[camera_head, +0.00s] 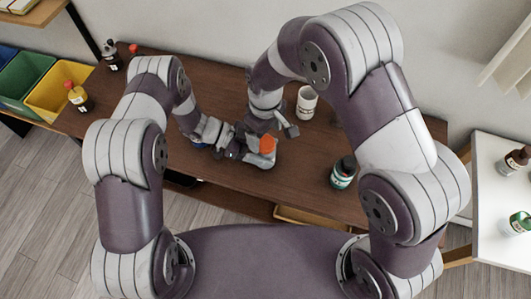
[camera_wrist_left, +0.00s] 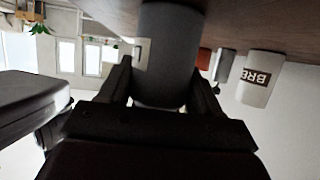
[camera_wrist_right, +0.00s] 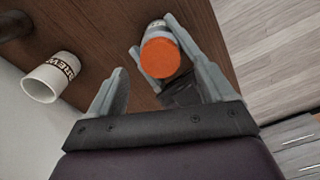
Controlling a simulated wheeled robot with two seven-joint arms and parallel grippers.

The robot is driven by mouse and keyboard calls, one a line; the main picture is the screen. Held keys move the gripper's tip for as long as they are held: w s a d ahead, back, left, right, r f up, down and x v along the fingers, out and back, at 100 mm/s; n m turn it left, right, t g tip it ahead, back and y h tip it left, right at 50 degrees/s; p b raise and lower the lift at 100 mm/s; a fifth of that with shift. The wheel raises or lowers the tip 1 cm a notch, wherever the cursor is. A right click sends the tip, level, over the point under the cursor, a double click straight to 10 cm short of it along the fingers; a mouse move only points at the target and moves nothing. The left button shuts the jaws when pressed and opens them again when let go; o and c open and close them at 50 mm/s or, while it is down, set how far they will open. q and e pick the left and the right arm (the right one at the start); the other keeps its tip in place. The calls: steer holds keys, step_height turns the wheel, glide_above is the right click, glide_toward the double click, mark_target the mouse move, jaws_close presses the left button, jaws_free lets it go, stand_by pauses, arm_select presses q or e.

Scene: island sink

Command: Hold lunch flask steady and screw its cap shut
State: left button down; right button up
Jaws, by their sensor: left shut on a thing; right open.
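The lunch flask has a grey body (camera_head: 262,159) and an orange cap (camera_head: 268,146), and stands on the brown table. My left gripper (camera_head: 240,152) is shut on the body from the left; in the left wrist view the grey body (camera_wrist_left: 168,55) sits between its fingers (camera_wrist_left: 163,95). My right gripper (camera_head: 284,130) is open above and behind the flask. In the right wrist view the cap (camera_wrist_right: 160,58) shows near the right-hand finger of my open right gripper (camera_wrist_right: 145,60). Whether a finger touches it, and how tightly the cap sits, I cannot tell.
A white BREW cup (camera_head: 307,103) stands behind the flask, and a dark-capped bottle (camera_head: 343,173) to its right. Several bottles stand at the table's far left, beside green (camera_head: 25,80) and yellow bins (camera_head: 52,101). A white table (camera_head: 495,235) is at right.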

step_height(320, 180, up, 9)
steer(key=shift+r, duration=0.1)
arm_select(q)
steer(key=shift+c, duration=0.7)
jaws_free()
steer(key=b+v, duration=0.2)
steer(key=v, duration=1)
steer(key=shift+a+r, duration=0.2)
steer(key=shift+a, duration=0.1)
arm_select(e)
steer(key=shift+f, duration=1.3)
arm_select(q)
steer(key=shift+w, duration=0.1)
arm_select(e)
steer(key=shift+d, duration=0.1)
